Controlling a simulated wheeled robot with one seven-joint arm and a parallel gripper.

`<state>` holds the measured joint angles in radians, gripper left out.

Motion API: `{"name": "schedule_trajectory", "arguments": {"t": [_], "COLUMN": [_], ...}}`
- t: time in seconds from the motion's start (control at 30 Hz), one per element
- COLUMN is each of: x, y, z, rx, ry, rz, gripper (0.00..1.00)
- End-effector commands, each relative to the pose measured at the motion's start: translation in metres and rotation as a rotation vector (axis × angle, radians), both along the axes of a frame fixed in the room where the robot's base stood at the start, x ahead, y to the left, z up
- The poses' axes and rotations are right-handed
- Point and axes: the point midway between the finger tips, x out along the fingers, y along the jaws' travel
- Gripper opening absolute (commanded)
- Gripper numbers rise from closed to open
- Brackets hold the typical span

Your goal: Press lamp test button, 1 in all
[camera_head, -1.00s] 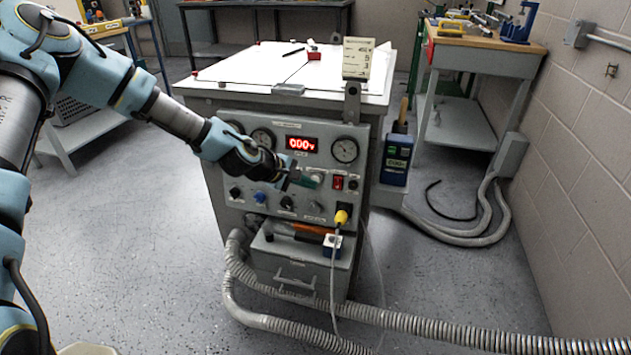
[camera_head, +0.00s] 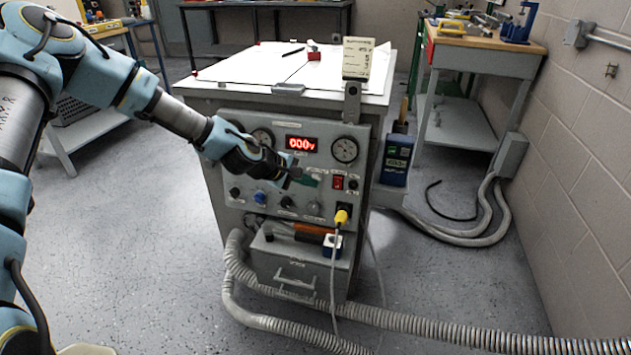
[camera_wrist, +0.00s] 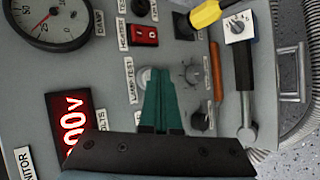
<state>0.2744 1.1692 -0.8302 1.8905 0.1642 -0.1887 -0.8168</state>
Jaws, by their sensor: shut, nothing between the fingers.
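The grey control panel (camera_head: 277,211) is on the front of the transformer cabinet. In the wrist view, a "lamp test" label (camera_wrist: 131,81) stands beside a pale round button (camera_wrist: 144,75), which my fingers partly cover. My gripper (camera_wrist: 159,71) has green fingers, shut together and empty, with their tips over the panel beside this button. I cannot tell whether they touch it. In the head view my gripper (camera_head: 309,181) is at the panel below the red display (camera_head: 301,144), and the button is not clearly visible.
A red rocker switch (camera_wrist: 144,35), a black knob (camera_wrist: 203,119) and a yellow plug (camera_wrist: 206,14) are near the fingers. A dial gauge (camera_head: 344,149) is above. A tray with a screwdriver (camera_head: 313,229) juts out below. Grey hoses (camera_head: 420,325) lie on the floor.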

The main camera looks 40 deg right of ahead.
Motion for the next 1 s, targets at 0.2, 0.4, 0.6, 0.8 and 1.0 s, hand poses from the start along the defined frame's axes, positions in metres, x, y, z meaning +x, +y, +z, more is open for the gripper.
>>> {"name": "schedule_trajectory", "arguments": {"t": [0.2, 0.4, 0.6, 0.8, 1.0], "x": [0.0, -0.003, -0.008, -0.009, -0.01], "y": [0.0, 0.004, 0.013, 0.014, 0.016], "z": [0.0, 0.002, 0.003, 0.003, 0.004], "rx": [-0.001, 0.0, 0.0, -0.001, 0.0], "ry": [-0.001, 0.001, 0.001, 0.001, 0.001], "rz": [0.001, 0.001, 0.001, 0.001, 0.001], "gripper": [0.0, 0.0, 0.0, 0.0, 0.0]}}
